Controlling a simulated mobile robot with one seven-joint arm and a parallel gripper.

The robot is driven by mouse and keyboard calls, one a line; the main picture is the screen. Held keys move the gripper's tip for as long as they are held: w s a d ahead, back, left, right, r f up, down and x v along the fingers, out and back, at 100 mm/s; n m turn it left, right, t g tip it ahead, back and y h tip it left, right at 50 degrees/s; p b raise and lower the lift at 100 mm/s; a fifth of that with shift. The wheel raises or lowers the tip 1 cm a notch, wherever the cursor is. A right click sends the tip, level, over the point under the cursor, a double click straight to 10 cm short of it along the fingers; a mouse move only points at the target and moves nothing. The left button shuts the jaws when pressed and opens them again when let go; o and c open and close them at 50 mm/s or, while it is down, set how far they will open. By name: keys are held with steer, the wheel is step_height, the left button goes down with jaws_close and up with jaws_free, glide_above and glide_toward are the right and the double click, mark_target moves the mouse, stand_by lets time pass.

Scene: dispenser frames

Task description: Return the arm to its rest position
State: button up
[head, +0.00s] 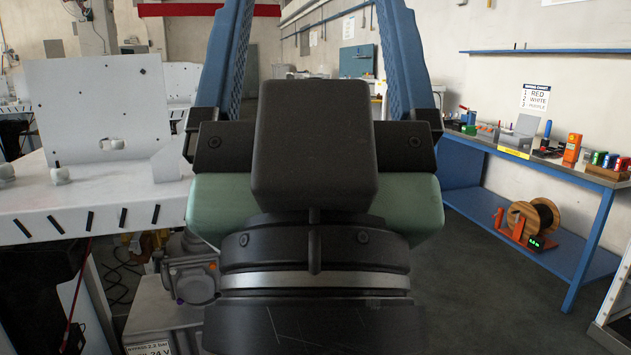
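My gripper (315,30) fills the middle of the head view, close to the camera and pointing up. Its two blue ribbed fingers stand wide apart, and nothing shows between their visible parts. The fingertips are cut off by the top edge. The black and mint-green gripper body and the dark wrist below it hide the centre of the scene. The gripper touches nothing that I can see. The rest of my arm is out of view.
A white workbench (90,205) with an upright panel (95,108) stands at left. A blue-legged bench (565,172) with small tools and a sign runs along the right wall. A wooden cable reel (533,222) sits on its lower shelf. Grey floor (480,285) lies open between them.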

step_height(320, 180, up, 15)
steer(key=p, duration=1.2)
steer(key=shift+f, duration=0.2)
